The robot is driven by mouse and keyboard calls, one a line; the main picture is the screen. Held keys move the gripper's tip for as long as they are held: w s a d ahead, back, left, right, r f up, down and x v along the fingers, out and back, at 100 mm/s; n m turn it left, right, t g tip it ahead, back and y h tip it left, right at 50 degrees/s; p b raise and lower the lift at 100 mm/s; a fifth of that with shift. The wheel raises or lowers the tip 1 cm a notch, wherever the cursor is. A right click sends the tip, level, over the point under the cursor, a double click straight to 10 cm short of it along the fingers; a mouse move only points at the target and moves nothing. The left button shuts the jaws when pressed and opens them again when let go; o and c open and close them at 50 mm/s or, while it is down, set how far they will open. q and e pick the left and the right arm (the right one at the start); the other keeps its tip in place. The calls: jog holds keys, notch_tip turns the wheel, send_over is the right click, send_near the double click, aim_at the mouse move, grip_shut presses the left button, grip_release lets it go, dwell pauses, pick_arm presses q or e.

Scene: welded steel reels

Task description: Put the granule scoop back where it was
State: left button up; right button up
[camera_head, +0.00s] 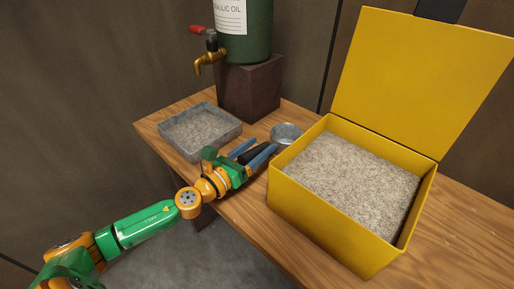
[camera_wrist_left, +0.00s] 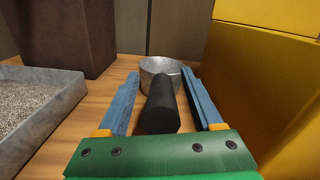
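The granule scoop has a round metal cup (camera_head: 286,132) and a black handle. It appears to stand on the wooden table between the grey tray and the yellow bin. In the left wrist view the cup (camera_wrist_left: 160,70) is straight ahead, and its black handle (camera_wrist_left: 160,108) points back toward my palm. My left gripper (camera_head: 264,145) is open, with its blue fingers on either side of the handle. In the left wrist view gaps show between the handle and both fingers of the gripper (camera_wrist_left: 160,77). My right gripper is not in view.
The open yellow bin (camera_head: 310,218) of granules stands close on the right, its lid raised. A grey metal tray (camera_head: 187,151) of granules is on the left. Behind is a dark block (camera_head: 250,92) bearing a green oil drum (camera_head: 246,35) with a brass tap (camera_head: 208,60).

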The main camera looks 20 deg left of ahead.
pick_arm(q)
jog(key=shift+s, duration=0.1)
jog(key=shift+s+a+f, duration=0.15)
jog(key=shift+s, duration=0.2)
jog(key=b+v, duration=0.3)
jog(key=v, duration=0.4)
jog(key=shift+s, duration=0.35)
jog(key=shift+b+v, duration=0.4)
jog(key=shift+v, duration=1.35)
